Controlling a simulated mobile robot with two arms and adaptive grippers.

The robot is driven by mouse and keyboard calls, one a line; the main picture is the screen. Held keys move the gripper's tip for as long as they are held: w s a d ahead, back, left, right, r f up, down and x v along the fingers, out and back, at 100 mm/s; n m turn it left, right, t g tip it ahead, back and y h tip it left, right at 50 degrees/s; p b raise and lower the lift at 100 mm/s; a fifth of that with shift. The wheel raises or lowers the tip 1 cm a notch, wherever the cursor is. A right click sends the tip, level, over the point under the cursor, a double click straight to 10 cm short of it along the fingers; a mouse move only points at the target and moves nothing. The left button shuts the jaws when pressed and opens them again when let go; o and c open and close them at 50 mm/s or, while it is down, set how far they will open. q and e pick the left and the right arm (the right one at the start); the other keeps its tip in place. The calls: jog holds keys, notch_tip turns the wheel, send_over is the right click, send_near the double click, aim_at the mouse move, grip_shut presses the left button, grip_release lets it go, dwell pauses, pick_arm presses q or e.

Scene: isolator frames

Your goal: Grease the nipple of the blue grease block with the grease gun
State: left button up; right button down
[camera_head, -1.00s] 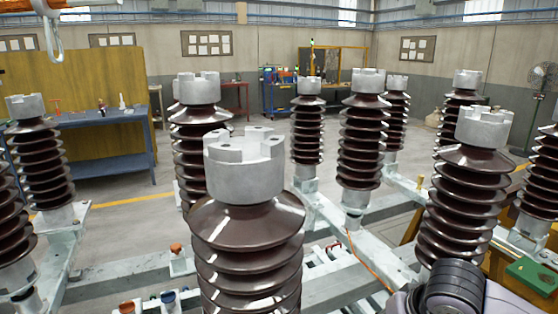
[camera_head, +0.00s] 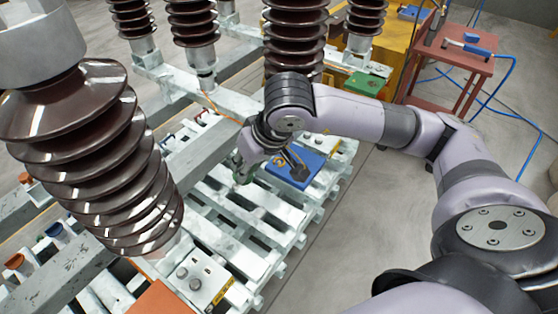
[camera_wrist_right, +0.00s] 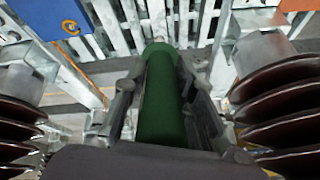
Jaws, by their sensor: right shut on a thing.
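My right gripper (camera_head: 256,156) is over the slatted metal frame, in the middle of the head view. In the right wrist view my right gripper (camera_wrist_right: 163,88) is shut on a green cylinder (camera_wrist_right: 160,112), which looks like the body of the grease gun; its far end points away over the slats. A flat blue piece (camera_head: 312,160) with an orange mark lies on the frame just right of the gripper, partly behind it. It also shows at upper left in the right wrist view (camera_wrist_right: 40,20). I cannot tell whether it is the grease block; no nipple is distinguishable. My left gripper is out of view.
A large ribbed brown insulator (camera_head: 85,150) stands close at left, with several more behind. Metal blocks (camera_head: 196,274), an orange plate (camera_head: 165,299) and a green plate (camera_head: 368,81) sit on the frames. A red table (camera_head: 445,55) stands upper right; floor (camera_head: 350,235) is clear nearby.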

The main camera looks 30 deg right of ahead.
jog(key=shift+s+a+r+p, duration=0.15)
jog(key=shift+s+r+p, duration=0.15)
jog(key=shift+r, duration=0.45)
jog(key=shift+s+a+r+p, duration=0.1)
jog(key=shift+s+r+p, duration=0.25)
jog(key=shift+r, duration=0.45)
jog(key=shift+s+a+r+p, duration=0.15)
jog(key=shift+s+r+p, duration=0.15)
jog(key=shift+r, duration=0.45)
